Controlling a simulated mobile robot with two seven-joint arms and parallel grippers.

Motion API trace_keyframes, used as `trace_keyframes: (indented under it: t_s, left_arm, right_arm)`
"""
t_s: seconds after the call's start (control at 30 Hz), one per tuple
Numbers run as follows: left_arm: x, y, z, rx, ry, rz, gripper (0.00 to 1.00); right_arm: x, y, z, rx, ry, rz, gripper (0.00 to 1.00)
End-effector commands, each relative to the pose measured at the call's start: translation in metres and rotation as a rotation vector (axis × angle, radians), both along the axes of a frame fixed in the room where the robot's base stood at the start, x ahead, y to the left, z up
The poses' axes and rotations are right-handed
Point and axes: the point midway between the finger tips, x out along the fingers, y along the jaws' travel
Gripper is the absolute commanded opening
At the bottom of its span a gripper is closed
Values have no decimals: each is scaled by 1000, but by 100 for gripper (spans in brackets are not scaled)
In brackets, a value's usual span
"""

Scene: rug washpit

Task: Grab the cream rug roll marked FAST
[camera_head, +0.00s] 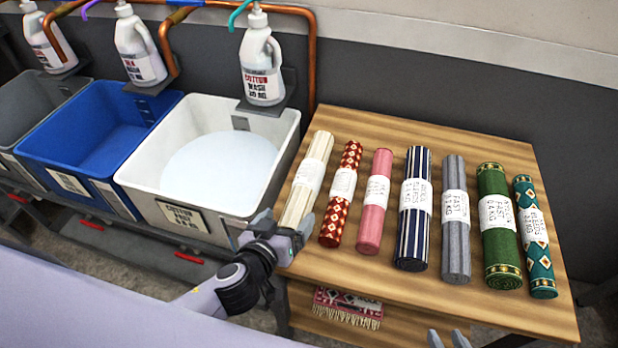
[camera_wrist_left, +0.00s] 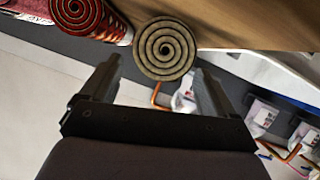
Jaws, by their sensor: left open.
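The cream rug roll (camera_head: 308,180) lies at the left end of the wooden table, with a white paper label around its middle; I cannot read the label's print. My left gripper (camera_head: 287,232) is open at the roll's near end. In the left wrist view the roll's beige spiral end (camera_wrist_left: 166,48) shows between and just beyond the two fingertips of the left gripper (camera_wrist_left: 157,75). I cannot tell whether a finger touches it. My right gripper (camera_head: 447,340) shows only its fingertips at the bottom edge, apart and empty.
A red patterned roll (camera_head: 341,195) lies close right of the cream one; pink (camera_head: 375,200), navy striped (camera_head: 414,210), grey, green and teal rolls follow. A white basin (camera_head: 205,110) stands left of the table (camera_head: 400,275). A folded rug (camera_head: 348,307) lies on the lower shelf.

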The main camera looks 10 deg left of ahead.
Motion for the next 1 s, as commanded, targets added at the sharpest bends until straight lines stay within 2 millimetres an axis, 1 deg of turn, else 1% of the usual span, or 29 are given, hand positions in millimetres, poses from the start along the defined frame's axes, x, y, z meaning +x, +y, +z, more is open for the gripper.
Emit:
trace_keyframes:
  t_s: [0.1, 0.3, 0.43, 0.67, 0.7, 0.77, 0.8, 0.9, 1.0]
  left_arm:
    - [14, -2, -6, 3, -2, -1, 89]
    - [32, -6, -16, 0, 0, -1, 89]
    - [38, -7, -19, 1, 1, -1, 89]
    - [38, -7, -19, 0, 1, -1, 89]
    - [38, -7, -20, 0, 1, -1, 82]
    - [38, -7, -19, 0, 1, -1, 63]
    - [38, -7, -19, 0, 1, -1, 50]
    - [38, -7, -19, 0, 1, -1, 21]
    - [39, -7, -18, -1, -3, -2, 21]
  right_arm:
    - [0, 0, 2, 0, 0, 0, 38]
    - [0, 0, 3, 1, 0, 1, 38]
    - [0, 0, 3, 1, 0, 1, 38]
    - [0, 0, 3, 0, -1, 0, 38]
    - [0, 0, 3, 0, -1, 0, 38]
    - [0, 0, 3, 0, -1, 0, 38]
    - [0, 0, 3, 0, -1, 0, 38]
    - [1, 0, 3, 0, -2, 0, 38]
    - [1, 0, 4, 0, -2, 0, 38]
